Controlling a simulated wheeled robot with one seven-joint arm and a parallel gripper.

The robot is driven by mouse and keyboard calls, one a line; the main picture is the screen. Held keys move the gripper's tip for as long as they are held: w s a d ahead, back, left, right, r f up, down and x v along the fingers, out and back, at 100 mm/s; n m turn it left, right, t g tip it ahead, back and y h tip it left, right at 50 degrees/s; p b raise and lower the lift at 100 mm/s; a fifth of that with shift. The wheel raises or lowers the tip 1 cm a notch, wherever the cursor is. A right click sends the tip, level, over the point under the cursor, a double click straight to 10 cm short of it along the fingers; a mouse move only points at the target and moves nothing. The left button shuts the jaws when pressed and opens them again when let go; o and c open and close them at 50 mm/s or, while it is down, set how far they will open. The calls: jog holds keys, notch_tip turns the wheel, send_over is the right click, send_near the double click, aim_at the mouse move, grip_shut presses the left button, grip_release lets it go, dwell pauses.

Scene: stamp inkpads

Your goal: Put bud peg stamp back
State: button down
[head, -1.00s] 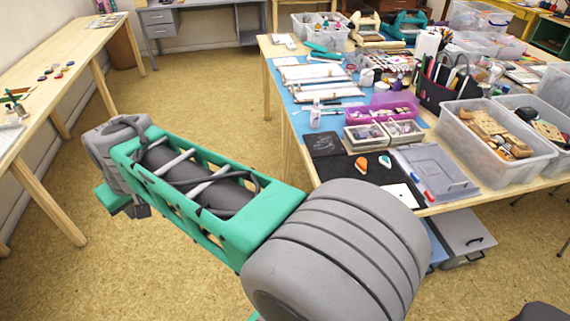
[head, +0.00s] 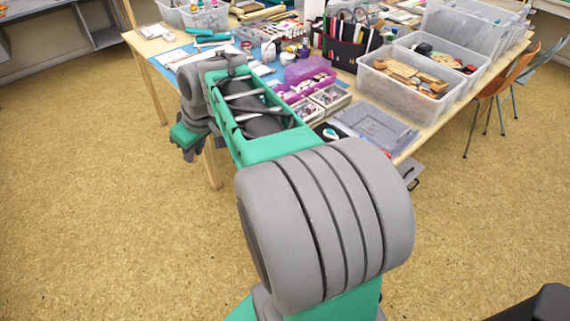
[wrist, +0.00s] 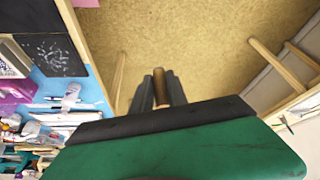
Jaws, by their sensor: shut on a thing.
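My gripper (wrist: 162,98) is shut on a slim brown wooden peg (wrist: 161,84), which I take to be the bud peg stamp. The peg stands between the two dark fingers; its stamping face is not visible. In the head view my gripper (head: 188,153) hangs over the floor, just off the near left edge of the work table. The peg is too small or hidden to make out there. Two small boxes with compartments (head: 330,97) stand on the table, partly behind my arm.
The work table (head: 147,66) is crowded: a purple tray (head: 312,70), a grey lidded case (head: 375,126), a black tool bag (head: 348,45) and clear bins (head: 405,90). Open floor (head: 100,220) lies left and in front.

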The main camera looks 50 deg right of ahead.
jog(key=s+d+f+n+y, duration=0.1)
jog(key=s+d, duration=0.3)
jog(key=d, duration=0.4)
jog(key=s+d+f+n, duration=0.1)
jog(key=s+d, duration=0.3)
jog(key=d, duration=0.3)
jog(key=s+d+f+n+g+y+b, duration=0.1)
jog(key=s+d+f+n+b, duration=0.15)
jog(key=s+d, duration=0.9)
jog(key=shift+n, duration=0.45)
jog(key=w+f, duration=0.2)
jog(key=w, duration=0.1)
jog(key=w+f, duration=0.3)
jog(key=w, duration=0.1)
jog(key=w+a+f, duration=0.1)
jog(key=w+f, duration=0.1)
jog(key=w, duration=0.2)
jog(key=shift+f, duration=0.25)
jog(key=shift+w+f, duration=0.2)
jog(key=shift+f, duration=0.05)
jog(key=shift+w+d+f+b, duration=0.1)
jog(key=shift+w+f+b, duration=0.1)
jog(key=shift+f, duration=0.8)
jog(key=shift+w+f+b, duration=0.1)
jog(key=shift+w+f, duration=0.05)
jog(key=shift+f, duration=0.8)
